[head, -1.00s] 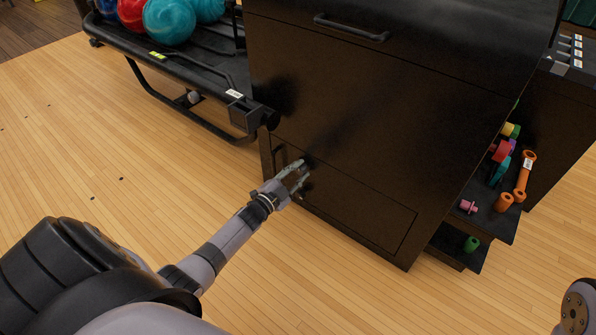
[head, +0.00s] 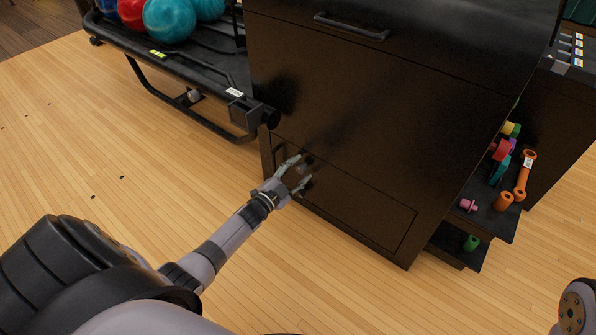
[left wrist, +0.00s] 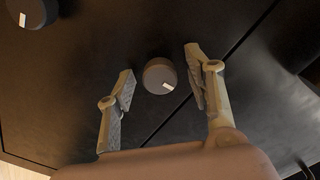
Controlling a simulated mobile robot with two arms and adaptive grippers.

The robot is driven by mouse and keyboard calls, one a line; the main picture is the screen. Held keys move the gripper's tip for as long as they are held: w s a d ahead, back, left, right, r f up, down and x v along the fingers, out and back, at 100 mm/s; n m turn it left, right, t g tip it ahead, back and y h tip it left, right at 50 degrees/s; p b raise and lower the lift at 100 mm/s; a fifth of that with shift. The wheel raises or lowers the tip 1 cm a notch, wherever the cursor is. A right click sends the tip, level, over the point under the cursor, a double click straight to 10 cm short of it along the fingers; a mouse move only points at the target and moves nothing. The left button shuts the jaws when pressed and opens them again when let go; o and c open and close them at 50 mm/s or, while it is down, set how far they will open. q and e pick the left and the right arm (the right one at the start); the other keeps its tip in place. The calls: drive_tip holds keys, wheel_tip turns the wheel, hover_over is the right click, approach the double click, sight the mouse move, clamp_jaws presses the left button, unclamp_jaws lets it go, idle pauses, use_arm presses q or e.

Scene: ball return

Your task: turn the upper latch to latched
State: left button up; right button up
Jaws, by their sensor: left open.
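In the left wrist view, a round dark knob-like latch (left wrist: 157,76) with a white mark at its lower right sits on the black panel between the fingers of my left gripper (left wrist: 160,63). A gap shows on both sides of it. A second round knob (left wrist: 32,11), with a white mark toward its left, is at the upper left corner. I cannot tell which of the two is the upper latch. In the head view my left gripper (head: 300,172) is open at the lower left of the black cabinet front (head: 385,110). The knobs are not clear there. My right gripper is not in view.
A black ball rack (head: 190,62) with several balls stands left of the cabinet. A drawer-type handle (head: 350,27) is on the upper front. Shelves at the right side hold coloured parts, including an orange one (head: 524,174). The wooden floor at left is clear.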

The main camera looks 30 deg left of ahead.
use_arm(q)
drive_tip(key=s, duration=1.2)
drive_tip(key=shift+a, duration=0.45)
